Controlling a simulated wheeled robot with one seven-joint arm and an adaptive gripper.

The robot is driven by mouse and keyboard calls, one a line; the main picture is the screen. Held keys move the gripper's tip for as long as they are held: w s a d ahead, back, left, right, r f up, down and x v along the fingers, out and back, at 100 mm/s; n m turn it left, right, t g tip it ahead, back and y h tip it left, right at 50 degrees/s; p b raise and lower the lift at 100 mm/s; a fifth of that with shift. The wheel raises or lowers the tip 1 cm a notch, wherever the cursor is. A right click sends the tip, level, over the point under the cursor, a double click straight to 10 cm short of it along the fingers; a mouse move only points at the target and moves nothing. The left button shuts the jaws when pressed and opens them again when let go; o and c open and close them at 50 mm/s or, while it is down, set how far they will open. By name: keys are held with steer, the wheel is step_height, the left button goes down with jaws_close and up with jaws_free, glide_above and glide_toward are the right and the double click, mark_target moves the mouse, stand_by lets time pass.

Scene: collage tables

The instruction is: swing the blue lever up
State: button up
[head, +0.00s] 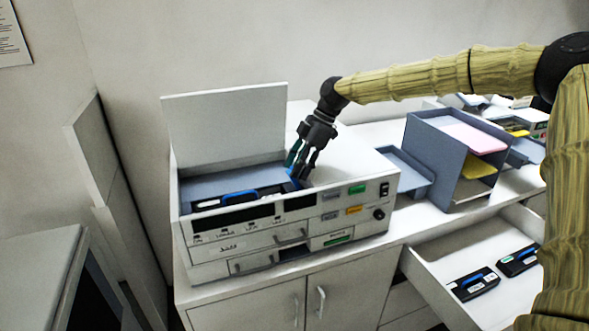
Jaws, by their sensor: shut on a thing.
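The white machine (345,190) stands on the counter with its lid (225,128) raised. In its open top bay lies a dark block with a blue bar (240,197) along it. A small blue piece, which looks like the blue lever (294,181), shows at the right end of the bay. My gripper (302,175) reaches down there from above and is shut on this blue piece. The fingers hide most of it, so its exact angle cannot be told.
A grey sorter (455,155) with coloured sheets stands to the right on the counter. Below it, an open drawer (440,280) holds dark blocks with blue bars (472,284). The raised lid stands behind the bay, left of my gripper.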

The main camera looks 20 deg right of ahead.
steer(key=shift+d+y, duration=0.25)
steer(key=shift+y, duration=0.15)
steer(key=o, duration=1)
steer(key=v, duration=1.2)
steer(key=shift+f, duration=0.1)
